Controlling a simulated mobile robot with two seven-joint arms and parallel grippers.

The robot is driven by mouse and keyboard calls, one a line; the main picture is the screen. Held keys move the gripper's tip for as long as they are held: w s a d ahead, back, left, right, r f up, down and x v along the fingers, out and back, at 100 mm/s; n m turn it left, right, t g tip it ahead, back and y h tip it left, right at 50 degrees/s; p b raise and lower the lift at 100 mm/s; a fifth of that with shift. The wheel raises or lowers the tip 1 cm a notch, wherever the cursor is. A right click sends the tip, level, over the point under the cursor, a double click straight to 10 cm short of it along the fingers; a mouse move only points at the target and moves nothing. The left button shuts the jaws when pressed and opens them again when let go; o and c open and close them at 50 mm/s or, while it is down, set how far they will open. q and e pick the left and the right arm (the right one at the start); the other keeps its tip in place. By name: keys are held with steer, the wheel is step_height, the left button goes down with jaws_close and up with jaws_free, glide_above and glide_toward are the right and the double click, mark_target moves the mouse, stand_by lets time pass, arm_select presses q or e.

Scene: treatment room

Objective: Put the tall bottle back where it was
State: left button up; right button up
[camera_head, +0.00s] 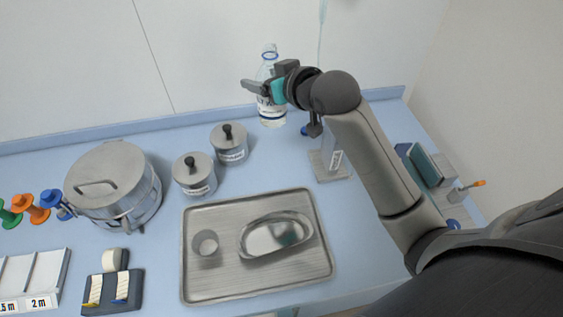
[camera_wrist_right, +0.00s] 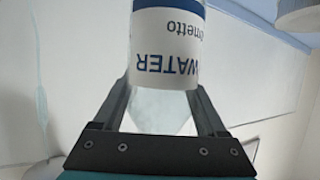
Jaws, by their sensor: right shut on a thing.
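The tall bottle (camera_head: 272,115) is clear plastic with a pale cap and a white and blue label, at the back of the blue counter in the head view. My right gripper (camera_head: 263,90) is shut on it, with the fingers on either side of its body. In the right wrist view, the bottle (camera_wrist_right: 168,45) sits between the two fingers, its "WATER" label upside down in the picture. The bottle looks upright; I cannot tell whether its base touches the counter. My left gripper is not in view.
Two lidded metal jars (camera_head: 195,175) (camera_head: 229,144) stand left of the bottle. A metal drum (camera_head: 113,185) is farther left. A steel tray (camera_head: 188,285) with a cup (camera_head: 205,243) and an oval dish (camera_head: 275,237) lies in front. A clear labelled container (camera_head: 332,158) stands beside my arm.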

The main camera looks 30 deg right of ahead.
steer(key=shift+d+f+p, duration=0.15)
steer(key=shift+d+p, duration=0.6)
steer(key=shift+d, duration=0.15)
steer(key=shift+d+f, duration=0.1)
steer(key=shift+f, duration=0.05)
steer(key=shift+f+b, duration=1.9)
steer(key=shift+f, duration=8.05)
steer(key=shift+f, duration=0.2)
steer(key=o, duration=1.5)
steer(key=shift+s, duration=0.1)
steer(key=shift+o, duration=0.2)
